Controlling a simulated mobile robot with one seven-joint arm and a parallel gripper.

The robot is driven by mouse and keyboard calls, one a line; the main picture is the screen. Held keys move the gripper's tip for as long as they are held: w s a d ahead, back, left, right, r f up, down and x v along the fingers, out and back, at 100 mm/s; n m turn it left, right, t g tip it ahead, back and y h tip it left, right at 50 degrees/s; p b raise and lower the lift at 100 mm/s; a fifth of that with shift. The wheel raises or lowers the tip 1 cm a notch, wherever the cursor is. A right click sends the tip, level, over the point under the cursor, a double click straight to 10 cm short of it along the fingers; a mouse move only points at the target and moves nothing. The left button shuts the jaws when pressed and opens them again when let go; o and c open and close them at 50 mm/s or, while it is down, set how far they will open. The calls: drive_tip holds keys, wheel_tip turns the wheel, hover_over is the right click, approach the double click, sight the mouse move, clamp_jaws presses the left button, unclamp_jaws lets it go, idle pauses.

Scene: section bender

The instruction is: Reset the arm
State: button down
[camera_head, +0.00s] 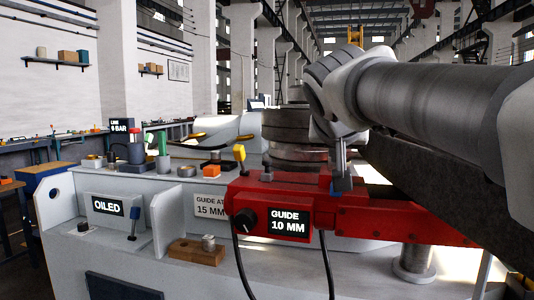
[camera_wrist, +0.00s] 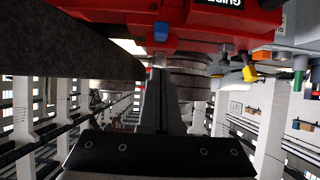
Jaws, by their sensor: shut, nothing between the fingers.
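My arm reaches in from the right in the head view. My gripper (camera_head: 340,150) points down at the red guide box and is shut and empty. Its tips are close above a blue block (camera_head: 342,184) on the box; I cannot tell whether they touch. In the wrist view, which looks upside down, the narrow closed fingers of my gripper (camera_wrist: 157,75) end just below the blue block (camera_wrist: 161,32). The red guide box (camera_head: 310,200) carries a "GUIDE 10 MM" label, a black knob (camera_head: 244,221) and a yellow-topped lever (camera_head: 239,154).
A dark beam (camera_head: 440,195) slants close under my arm at the right. Steel rollers (camera_head: 295,150) stand behind the box. Black cables hang in front.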

idle(0.4)
drive_tip(key=s+a+f+n+g+y+p, duration=0.1)
drive_tip(key=s+f+n+g+y, duration=0.4)
drive_tip(key=s+f, duration=1.95)
wheel_tip(320, 180, up, 18)
drive_tip(key=w+m+g+h+p, duration=0.1)
drive_tip(key=w+p, duration=0.1)
drive_tip(key=p, duration=1.6)
drive_tip(key=shift+f+p, duration=0.25)
drive_tip(key=shift+p, duration=0.1)
